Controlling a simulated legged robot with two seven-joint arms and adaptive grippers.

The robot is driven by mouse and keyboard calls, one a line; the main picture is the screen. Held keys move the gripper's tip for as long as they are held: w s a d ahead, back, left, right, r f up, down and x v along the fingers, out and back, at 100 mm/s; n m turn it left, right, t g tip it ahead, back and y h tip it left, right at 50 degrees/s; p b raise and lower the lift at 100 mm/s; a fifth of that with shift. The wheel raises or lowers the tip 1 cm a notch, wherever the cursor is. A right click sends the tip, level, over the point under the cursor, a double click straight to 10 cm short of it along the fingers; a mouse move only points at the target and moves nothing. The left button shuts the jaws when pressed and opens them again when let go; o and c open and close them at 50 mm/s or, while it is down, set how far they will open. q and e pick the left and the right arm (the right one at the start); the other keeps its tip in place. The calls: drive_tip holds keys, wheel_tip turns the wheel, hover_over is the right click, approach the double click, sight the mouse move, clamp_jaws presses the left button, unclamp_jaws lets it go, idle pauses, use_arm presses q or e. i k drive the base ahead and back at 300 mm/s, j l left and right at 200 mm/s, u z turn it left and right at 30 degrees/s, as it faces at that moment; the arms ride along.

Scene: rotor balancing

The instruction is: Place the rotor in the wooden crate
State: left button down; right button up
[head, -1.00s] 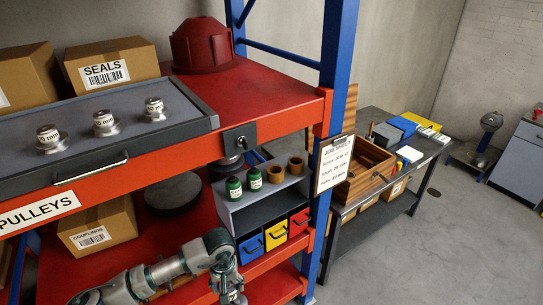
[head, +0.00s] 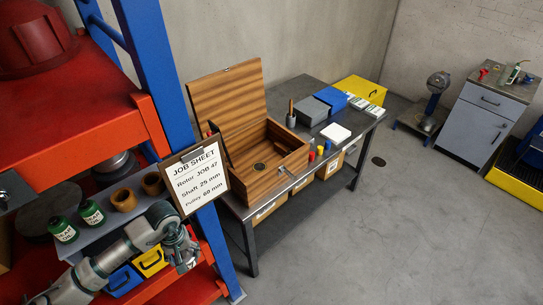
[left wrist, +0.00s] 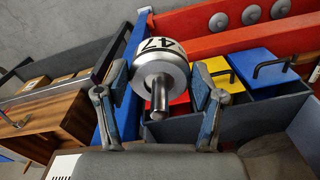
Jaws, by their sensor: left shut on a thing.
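The rotor (left wrist: 160,72), a silver cylinder with a shaft and a white band marked 47, sits between the two fingers of my left gripper (left wrist: 160,98) in the left wrist view. The left gripper is shut on it. In the head view my left gripper (head: 184,258) is at the lower left, in front of the red shelf; I cannot make out the rotor there. The wooden crate (head: 290,161) stands on the metal workbench with its lid raised; a dark round spot shows on its floor. My right gripper is not in view.
The blue rack post (head: 163,65) and the hanging job sheet (head: 200,181) stand between my left gripper and the crate. Green bottles (head: 92,213) and brown cups (head: 124,200) are close by. The workbench (head: 318,92) also bears boxes. Open floor lies right.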

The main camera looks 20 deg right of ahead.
sight(259, 167)
drive_tip(key=i+l+u, duration=0.1)
drive_tip(key=l, duration=0.45)
drive_tip(key=i+l, duration=0.2)
drive_tip(key=l, duration=0.35)
drive_tip(key=i+l+u, duration=0.15)
drive_tip(key=l, duration=1)
drive_tip(key=i+l+u, duration=0.1)
drive_tip(key=l, duration=0.25)
drive_tip(key=i+l, duration=0.25)
drive_tip(key=i+l+u, duration=0.15)
drive_tip(key=l, duration=0.25)
drive_tip(key=i+l, duration=0.15)
drive_tip(key=l, duration=0.2)
drive_tip(key=i+l+u, duration=0.15)
drive_tip(key=i, duration=0.2)
